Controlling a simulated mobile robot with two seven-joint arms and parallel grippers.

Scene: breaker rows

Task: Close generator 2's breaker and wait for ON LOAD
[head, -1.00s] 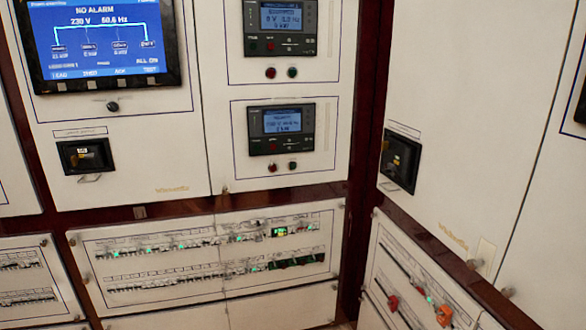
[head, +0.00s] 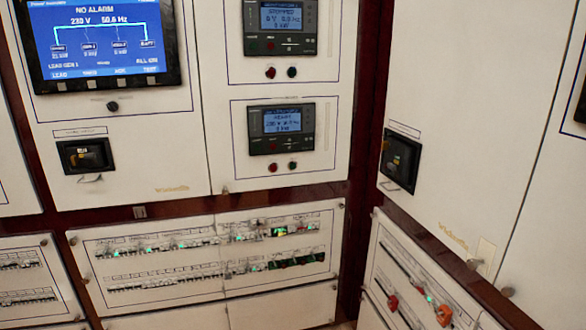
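The large blue display (head: 98,38) at upper left reads NO ALARM, 230 V and 50.6 Hz, with a row of source boxes joined by a line. The upper generator controller (head: 280,27) has a lit screen that seems to read STOPPED, 0 V. The lower generator controller (head: 281,129) has a lit screen that seems to read READY, about 230 V and 0 kW. Red and green buttons sit below each controller. A black breaker unit (head: 86,155) is on the panel under the display; another breaker unit (head: 401,160) is on the right-hand cabinet. Neither gripper shows.
Breaker rows (head: 205,256) with small green lights run along the lower panel. Orange-red rotary switches (head: 443,314) are on the lower right panel. A dark red frame separates the left and right cabinets. The space before the panels is clear.

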